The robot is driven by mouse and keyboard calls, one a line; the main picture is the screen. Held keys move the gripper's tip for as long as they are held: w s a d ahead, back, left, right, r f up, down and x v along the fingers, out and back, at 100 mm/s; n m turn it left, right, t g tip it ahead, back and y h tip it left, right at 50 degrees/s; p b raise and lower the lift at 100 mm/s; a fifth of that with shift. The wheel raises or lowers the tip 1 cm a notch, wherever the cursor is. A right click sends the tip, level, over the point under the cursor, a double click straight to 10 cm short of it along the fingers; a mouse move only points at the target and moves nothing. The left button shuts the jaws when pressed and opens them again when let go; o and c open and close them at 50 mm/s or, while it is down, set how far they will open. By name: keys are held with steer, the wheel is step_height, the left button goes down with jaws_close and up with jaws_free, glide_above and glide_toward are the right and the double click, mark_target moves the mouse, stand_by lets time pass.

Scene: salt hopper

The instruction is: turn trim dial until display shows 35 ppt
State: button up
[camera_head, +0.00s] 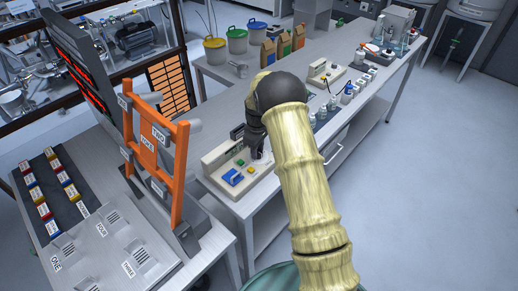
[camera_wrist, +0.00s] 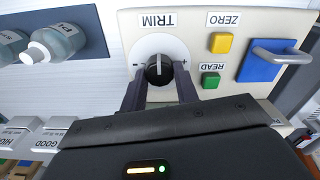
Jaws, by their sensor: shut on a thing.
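The trim dial (camera_wrist: 159,70) is a black knob on a round white face, under an upside-down TRIM label in the wrist view. Its white pointer line points nearly straight up in that picture, between the minus at left and the plus at right. My gripper (camera_wrist: 160,88) is shut on the dial, one finger on each side. In the head view my gripper (camera_head: 258,152) reaches down to the cream meter (camera_head: 232,182) on the bench. The display's reading cannot be made out in the head view, and the display is outside the wrist view.
A yellow ZERO button (camera_wrist: 221,43), a green READ button (camera_wrist: 210,80) and a blue part with a grey handle (camera_wrist: 280,56) sit beside the dial. A bottle (camera_wrist: 50,45) stands nearby. An orange frame (camera_head: 155,145) rises left of the meter.

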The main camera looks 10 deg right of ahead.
steer(key=shift+w+d+r, duration=0.1)
steer(key=shift+w, duration=0.05)
steer(key=shift+d, duration=0.15)
steer(key=shift+w+a+m+b, duration=0.15)
steer(key=shift+m+b, duration=0.45)
steer(key=shift+m, duration=1.3)
steer(key=m, duration=0.2)
steer(key=shift+r+m, duration=0.1)
steer(key=shift+m, duration=0.3)
steer(key=m, duration=0.3)
steer(key=shift+m+b, duration=0.3)
steer(key=shift+b, duration=0.1)
steer(key=m, duration=0.4)
steer(key=shift+r, duration=0.1)
